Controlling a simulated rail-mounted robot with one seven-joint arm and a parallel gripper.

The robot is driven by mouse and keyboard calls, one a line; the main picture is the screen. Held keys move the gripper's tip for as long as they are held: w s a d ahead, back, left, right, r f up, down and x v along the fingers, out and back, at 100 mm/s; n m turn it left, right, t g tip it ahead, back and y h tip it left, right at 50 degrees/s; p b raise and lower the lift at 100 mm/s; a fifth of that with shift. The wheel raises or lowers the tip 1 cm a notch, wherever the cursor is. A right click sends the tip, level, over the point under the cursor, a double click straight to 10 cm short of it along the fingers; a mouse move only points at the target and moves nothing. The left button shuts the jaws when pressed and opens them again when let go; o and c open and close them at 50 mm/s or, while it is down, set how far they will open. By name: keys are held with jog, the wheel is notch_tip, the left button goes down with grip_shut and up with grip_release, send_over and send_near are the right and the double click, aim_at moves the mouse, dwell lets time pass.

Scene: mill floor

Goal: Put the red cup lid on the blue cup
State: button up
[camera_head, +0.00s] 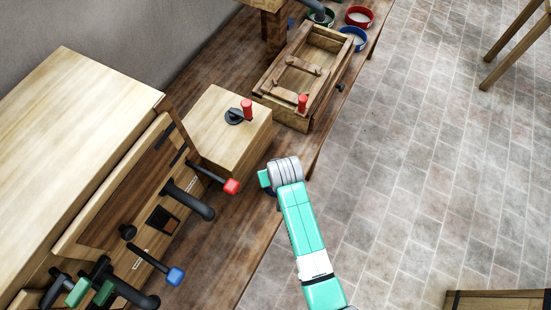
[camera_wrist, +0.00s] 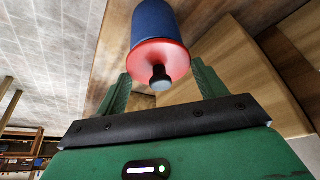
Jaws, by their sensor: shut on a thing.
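In the wrist view, the red lid (camera_wrist: 177,55) is a round disc with a dark stem and grey-blue knob facing the camera. My gripper (camera_wrist: 160,74) has its green fingers on either side of the lid and is shut on it. The blue cup (camera_wrist: 154,24) is directly beyond the lid, lined up with it. I cannot tell whether the lid is seated or only close to the cup. In the head view, my gripper (camera_head: 267,183) is low beside the bench's front edge; lid and cup cannot be made out there.
A wooden box (camera_head: 215,130) with a red-handled lever stands beside my gripper. A wooden frame (camera_head: 300,75) and red (camera_head: 360,17) and blue (camera_head: 353,38) dishes lie farther back. Levers with red (camera_head: 232,187) and blue (camera_head: 175,276) ends jut from a cabinet at left.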

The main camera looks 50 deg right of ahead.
jog(key=shift+f, duration=0.5)
jog(key=o, duration=1)
jog(key=shift+c, duration=0.2)
jog(key=shift+r, duration=0.1)
jog(key=p+v, duration=0.1)
jog(key=v, duration=1.1)
jog(key=shift+r, duration=0.45)
